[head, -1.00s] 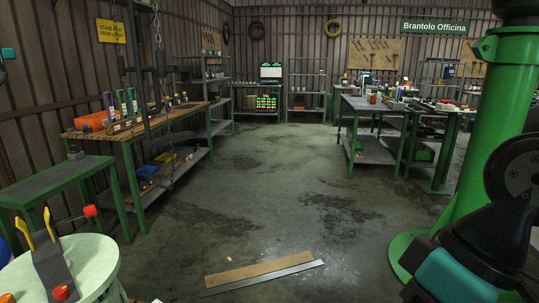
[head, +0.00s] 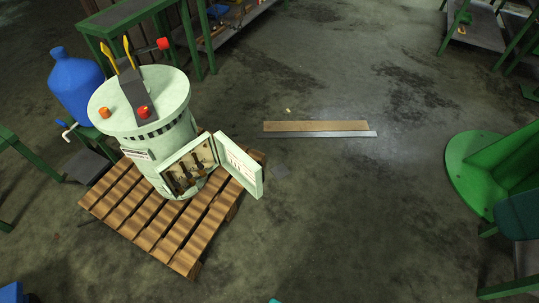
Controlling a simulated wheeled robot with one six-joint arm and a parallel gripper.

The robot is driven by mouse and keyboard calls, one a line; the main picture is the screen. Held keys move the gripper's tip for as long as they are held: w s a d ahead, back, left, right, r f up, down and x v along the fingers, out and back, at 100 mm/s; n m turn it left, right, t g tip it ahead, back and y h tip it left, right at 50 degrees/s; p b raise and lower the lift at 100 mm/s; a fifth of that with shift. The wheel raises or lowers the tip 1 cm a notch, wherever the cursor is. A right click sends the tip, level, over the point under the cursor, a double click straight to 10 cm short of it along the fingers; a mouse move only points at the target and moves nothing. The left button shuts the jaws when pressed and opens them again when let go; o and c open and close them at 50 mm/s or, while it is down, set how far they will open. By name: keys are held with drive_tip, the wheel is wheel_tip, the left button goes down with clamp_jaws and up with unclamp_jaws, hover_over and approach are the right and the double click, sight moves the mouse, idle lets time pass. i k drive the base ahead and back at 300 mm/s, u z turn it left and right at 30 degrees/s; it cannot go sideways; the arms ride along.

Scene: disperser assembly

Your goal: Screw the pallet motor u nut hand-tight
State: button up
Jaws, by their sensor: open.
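A pale green cylindrical machine (head: 140,133) stands upright on a wooden pallet (head: 157,238) at the left of the head view. It appears to be the pallet motor. Its small box door (head: 240,166) hangs open. Several dark and brown parts (head: 185,178) show inside the box, too small to tell apart. I cannot make out the u nut among them. On top are a dark bracket (head: 133,90), a red knob (head: 144,112), an orange knob (head: 103,113) and yellow handles. My gripper is not in view.
A blue jug (head: 75,80) stands behind the machine at left. A green bench (head: 135,18) is behind it. A wooden plank (head: 315,126) and a metal strip (head: 325,134) lie on the floor. A green round base (head: 475,170) is at right.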

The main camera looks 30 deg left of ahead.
sight(181, 192)
drive_tip(key=z, duration=0.35)
drive_tip(key=i, duration=3.05)
drive_tip(key=u, duration=3.9)
